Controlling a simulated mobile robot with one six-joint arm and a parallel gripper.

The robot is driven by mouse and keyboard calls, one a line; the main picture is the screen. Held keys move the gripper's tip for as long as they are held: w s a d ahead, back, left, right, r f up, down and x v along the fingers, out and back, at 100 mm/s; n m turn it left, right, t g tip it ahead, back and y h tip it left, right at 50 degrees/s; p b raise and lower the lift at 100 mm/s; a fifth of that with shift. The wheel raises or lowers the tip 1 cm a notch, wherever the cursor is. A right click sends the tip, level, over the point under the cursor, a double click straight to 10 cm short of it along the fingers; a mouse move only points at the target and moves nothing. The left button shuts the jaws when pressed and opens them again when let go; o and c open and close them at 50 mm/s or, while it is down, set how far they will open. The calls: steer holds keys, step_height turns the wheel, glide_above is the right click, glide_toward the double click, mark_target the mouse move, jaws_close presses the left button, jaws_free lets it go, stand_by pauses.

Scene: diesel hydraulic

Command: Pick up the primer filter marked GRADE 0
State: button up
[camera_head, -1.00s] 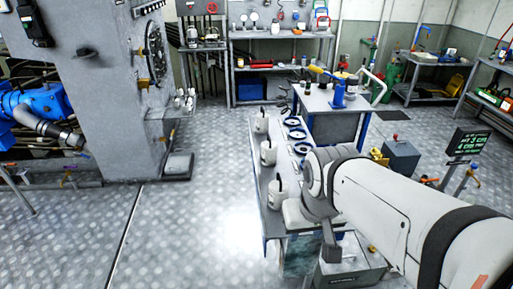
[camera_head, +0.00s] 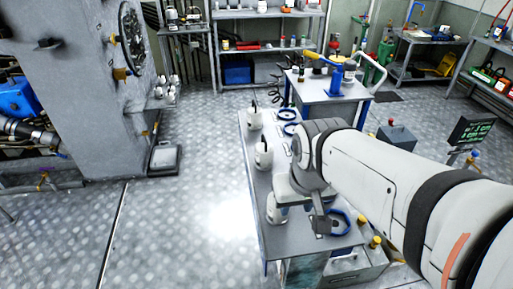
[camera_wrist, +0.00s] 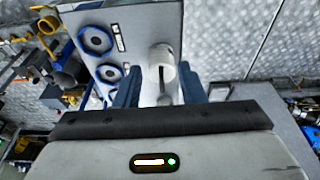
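Three white canister-like filters with dark handles stand along the left edge of a narrow grey bench (camera_head: 310,243): a far one (camera_head: 254,119), a middle one (camera_head: 263,156) and a near one (camera_head: 277,211). No GRADE marking is readable, so I cannot tell which is GRADE 0. My gripper (camera_wrist: 160,88) shows in the wrist view with its blue fingers spread apart. A white filter (camera_wrist: 160,58) shows beyond and partly between the fingers; I cannot tell whether they touch it.
Blue rings lie on the bench, one (camera_head: 340,222) near my wrist and another (camera_head: 289,115) farther back. In the wrist view small white labels (camera_wrist: 119,38) sit beside the rings. A workbench with a blue tool (camera_head: 336,80) stands behind. The floor left of the bench is clear.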

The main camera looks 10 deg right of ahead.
steer(key=shift+o, duration=0.5)
steer(key=shift+d, duration=0.15)
steer(key=shift+o, duration=0.9)
steer(key=shift+w, duration=0.15)
steer(key=o, duration=0.6)
steer(key=w+f+m+g+p, duration=0.1)
steer(key=w+f+m, duration=0.1)
steer(key=w, duration=0.5)
steer(key=shift+f+m, duration=0.4)
steer(key=shift+f, duration=0.35)
steer(key=shift+o, duration=1.1)
steer(key=w+f+m, duration=0.1)
steer(key=w+f, duration=0.2)
steer(key=w+f+m+g, duration=0.1)
steer(key=w+f, duration=0.1)
steer(key=f, duration=0.1)
steer(key=shift+w+m+g+p, duration=0.3)
steer(key=shift+w, duration=0.1)
steer(key=shift+w+d+f, duration=0.1)
steer(key=shift+w+f, duration=0.05)
steer(key=shift+f, duration=1.15)
steer(key=shift+w+a+f, duration=0.1)
steer(key=shift+w+f, duration=0.05)
steer(key=shift+f, duration=1.15)
steer(key=shift+w+d+f, duration=0.1)
steer(key=shift+w+f, duration=0.05)
steer(key=shift+f, duration=1.15)
